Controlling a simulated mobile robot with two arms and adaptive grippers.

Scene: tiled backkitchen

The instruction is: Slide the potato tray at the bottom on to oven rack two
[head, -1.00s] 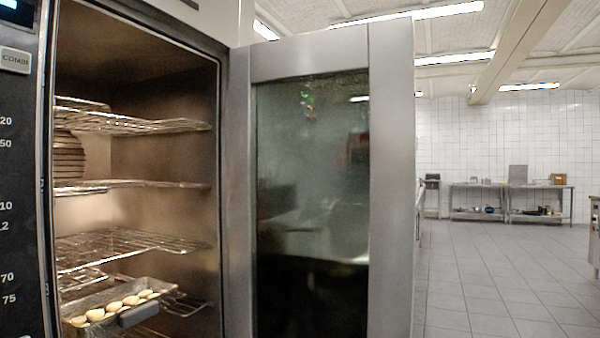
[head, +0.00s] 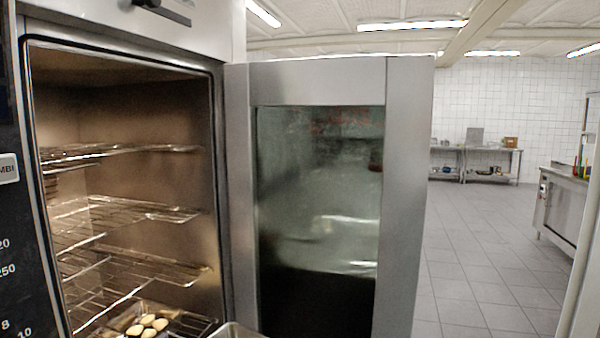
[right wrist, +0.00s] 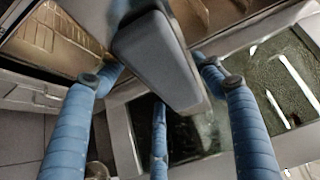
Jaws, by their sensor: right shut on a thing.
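Several pale potatoes (head: 148,325) show low in the oven. In the right wrist view, a grey block-like handle (right wrist: 155,55) lies between the blue fingers of my right gripper (right wrist: 160,75), which is shut on it. The handle's join to the tray is hidden. My left gripper is in neither view.
The oven's wire racks (head: 125,210) stand at several levels above the potatoes, and the upper levels look empty. The glass oven door (head: 320,200) stands open to the right. Tiled floor (head: 480,260) is clear beyond it; a steel counter (head: 565,205) is at far right.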

